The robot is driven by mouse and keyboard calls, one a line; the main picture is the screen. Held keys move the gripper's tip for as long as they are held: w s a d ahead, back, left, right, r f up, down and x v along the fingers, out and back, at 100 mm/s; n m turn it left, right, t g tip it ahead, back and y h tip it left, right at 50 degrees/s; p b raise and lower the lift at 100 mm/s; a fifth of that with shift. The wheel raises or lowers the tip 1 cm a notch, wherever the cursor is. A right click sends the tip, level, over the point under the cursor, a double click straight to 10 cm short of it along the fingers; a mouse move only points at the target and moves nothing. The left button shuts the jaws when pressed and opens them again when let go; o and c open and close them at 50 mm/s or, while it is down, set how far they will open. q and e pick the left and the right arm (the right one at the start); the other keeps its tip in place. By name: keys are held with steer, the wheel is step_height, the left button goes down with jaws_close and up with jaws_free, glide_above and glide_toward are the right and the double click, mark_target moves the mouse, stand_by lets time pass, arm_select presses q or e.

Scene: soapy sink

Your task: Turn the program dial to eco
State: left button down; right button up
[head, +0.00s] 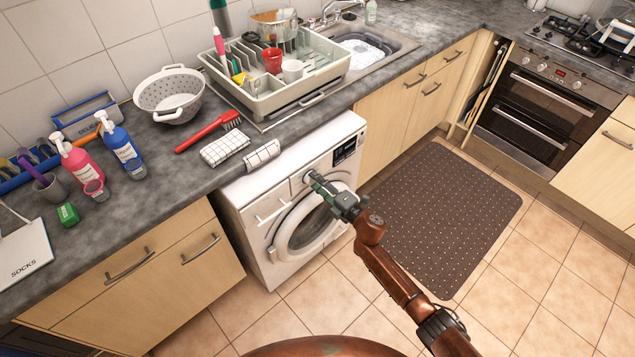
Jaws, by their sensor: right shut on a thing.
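A white washing machine (252,222) stands under the grey counter, with a round door (298,232) and a dark display panel (346,149) at its upper right. My right gripper (310,176) reaches to the upper middle of its front, left of the display. It is shut on the program dial (307,179), which is mostly hidden by the fingers. The dial's markings are too small to read, so I cannot tell its setting. My left gripper is not in view.
The counter holds a colander (169,93), a dish rack (275,82), a red brush (208,131), and pink and blue bottles (121,148). A checked cloth (222,149) lies near the edge. A dark dotted mat (440,215) covers the floor at right.

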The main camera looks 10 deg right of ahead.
steer(key=shift+d+m+p, duration=0.1)
steer(key=shift+m+p, duration=0.5)
steer(key=shift+m, duration=0.5)
steer(key=o, duration=1.2)
steer(key=shift+c, duration=0.2)
steer(key=v, duration=1.2)
steer(key=shift+d, duration=0.1)
